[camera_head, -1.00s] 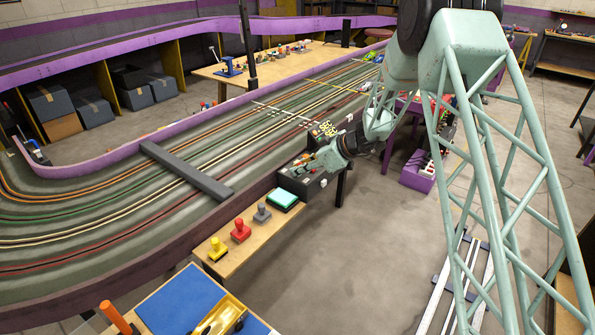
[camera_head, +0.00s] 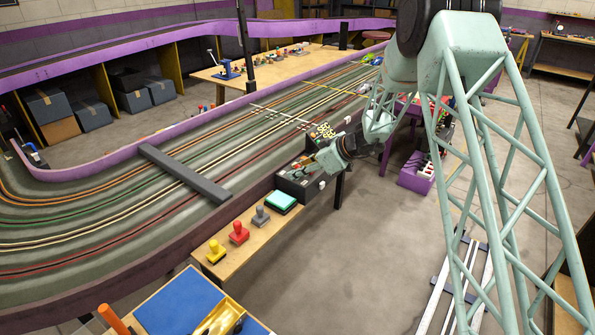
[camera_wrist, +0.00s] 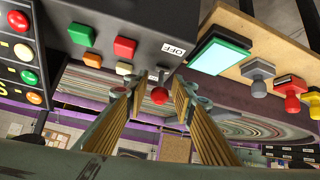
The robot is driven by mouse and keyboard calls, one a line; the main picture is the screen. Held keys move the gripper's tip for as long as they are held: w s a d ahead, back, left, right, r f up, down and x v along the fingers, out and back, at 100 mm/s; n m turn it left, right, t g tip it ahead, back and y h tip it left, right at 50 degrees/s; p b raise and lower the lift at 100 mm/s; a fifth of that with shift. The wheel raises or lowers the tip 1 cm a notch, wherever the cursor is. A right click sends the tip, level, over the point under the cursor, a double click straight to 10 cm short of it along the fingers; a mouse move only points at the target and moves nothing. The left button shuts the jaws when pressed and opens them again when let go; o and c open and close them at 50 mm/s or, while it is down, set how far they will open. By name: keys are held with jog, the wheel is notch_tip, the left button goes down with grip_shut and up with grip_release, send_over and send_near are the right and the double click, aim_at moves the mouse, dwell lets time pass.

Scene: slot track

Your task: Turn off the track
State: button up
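The dark control box (camera_wrist: 115,22) carries a white label (camera_wrist: 173,49) that reads OFF, upside down in the wrist view. A red ball knob (camera_wrist: 160,96) shows beside the box face near this label. My gripper (camera_wrist: 159,99) is open, with one finger on each side of the knob in that view. I cannot tell whether either finger touches it. In the head view the control box (camera_head: 293,183) stands at the track's near edge, with my gripper (camera_head: 324,166) at its right end. The knob is not clear there. The slot track (camera_head: 105,207) curves across the left.
A teal pad (camera_head: 282,201) and grey, red (camera_head: 239,232) and yellow (camera_head: 215,251) joystick-like pieces stand on a wooden shelf left of the box. A panel of round buttons (camera_wrist: 22,51) adjoins the box. Open floor (camera_head: 330,270) lies in front.

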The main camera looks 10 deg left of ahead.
jog(key=v, duration=1.2)
dwell(0.3)
jog(key=s+d+r+m+h, duration=0.15)
jog(key=s+d+r, duration=0.25)
jog(key=s+r, duration=0.45)
jog(key=s+d+r+m+g, duration=0.1)
jog(key=s+d+r+m, duration=0.15)
jog(key=s+r, duration=0.55)
jog(key=s+d+r+m+h, duration=0.1)
jog(key=s+d+r, duration=0.5)
jog(key=s, duration=0.4)
jog(key=s+d+r+m+h, duration=0.1)
jog(key=s+d, duration=0.5)
jog(key=s, duration=0.6)
jog(key=s+d+r+m+t+h, duration=0.1)
jog(key=s+d+m, duration=0.5)
jog(key=s, duration=0.6)
jog(key=s+d+r+m+h, duration=0.3)
jog(key=s+d+h, duration=0.2)
jog(key=s+d, duration=0.3)
jog(key=s, duration=0.4)
jog(key=shift+t+p, duration=0.35)
jog(key=shift+t, duration=0.05)
